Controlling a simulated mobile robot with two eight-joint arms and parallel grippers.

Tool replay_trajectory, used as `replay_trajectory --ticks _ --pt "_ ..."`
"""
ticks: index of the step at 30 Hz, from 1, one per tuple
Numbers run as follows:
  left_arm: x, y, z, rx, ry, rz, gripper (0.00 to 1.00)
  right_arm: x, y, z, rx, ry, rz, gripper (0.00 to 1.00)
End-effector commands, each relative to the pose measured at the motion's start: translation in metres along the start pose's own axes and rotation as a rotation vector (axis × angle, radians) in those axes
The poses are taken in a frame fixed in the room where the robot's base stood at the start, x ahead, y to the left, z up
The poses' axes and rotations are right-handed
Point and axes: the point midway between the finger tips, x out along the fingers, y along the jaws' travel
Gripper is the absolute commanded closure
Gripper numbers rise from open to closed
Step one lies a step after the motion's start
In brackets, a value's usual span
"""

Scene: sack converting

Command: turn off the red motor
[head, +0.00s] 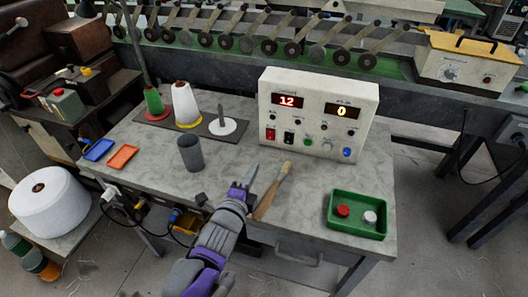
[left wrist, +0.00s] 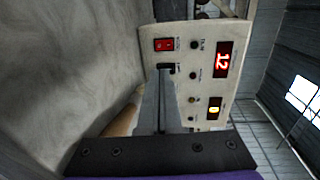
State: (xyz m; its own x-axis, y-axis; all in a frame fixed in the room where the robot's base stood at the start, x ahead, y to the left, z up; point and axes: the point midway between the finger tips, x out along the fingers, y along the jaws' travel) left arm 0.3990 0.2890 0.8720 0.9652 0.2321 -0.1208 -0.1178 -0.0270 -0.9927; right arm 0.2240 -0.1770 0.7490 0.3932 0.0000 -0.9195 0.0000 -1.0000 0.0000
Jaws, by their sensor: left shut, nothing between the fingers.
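The white control box (head: 318,110) stands at the back of the grey workbench. Its left display (head: 288,101) reads 12 in red and its right display (head: 342,111) reads 0 in amber. A red rocker switch (head: 270,134) sits low on the left of its face, with a black switch (head: 289,137) beside it. The red switch also shows in the left wrist view (left wrist: 164,45). My left gripper (head: 247,172) is shut and empty, over the bench in front of the box. In the left wrist view its fingertips (left wrist: 164,72) overlap the black switch; contact is unclear.
A wooden-handled brush (head: 272,190) lies just right of my left gripper. A grey cup (head: 190,153) and thread cones (head: 185,103) stand to the left. A green tray (head: 330,228) with a red and a white piece is at the right front.

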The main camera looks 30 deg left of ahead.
Motion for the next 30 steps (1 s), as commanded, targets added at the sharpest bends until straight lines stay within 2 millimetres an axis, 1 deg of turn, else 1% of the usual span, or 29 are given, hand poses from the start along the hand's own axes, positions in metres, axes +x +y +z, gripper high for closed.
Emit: replay_trajectory --ticks 5,12,18,21,24,30 --pt "0.026 0.002 0.0 -0.001 0.0 0.001 1.0 0.008 0.0 0.003 0.0 -0.003 0.0 0.5" --pt "0.078 0.003 0.0 -0.001 0.0 0.001 1.0 0.02 0.0 0.007 0.0 -0.007 0.0 0.5" --pt "0.114 0.002 0.0 -0.001 0.0 0.001 1.0 0.026 0.0 0.009 0.0 -0.01 0.0 0.5" --pt "0.126 0.002 0.0 -0.001 0.0 0.001 1.0 0.028 0.0 0.009 0.0 -0.01 0.0 0.5" --pt "0.133 0.001 0.0 -0.001 0.001 0.001 1.0 0.029 0.0 0.01 0.0 -0.011 0.0 0.5" --pt "0.137 0.001 0.0 -0.001 0.001 0.001 1.0 0.029 0.0 0.01 0.0 -0.011 0.0 0.5"
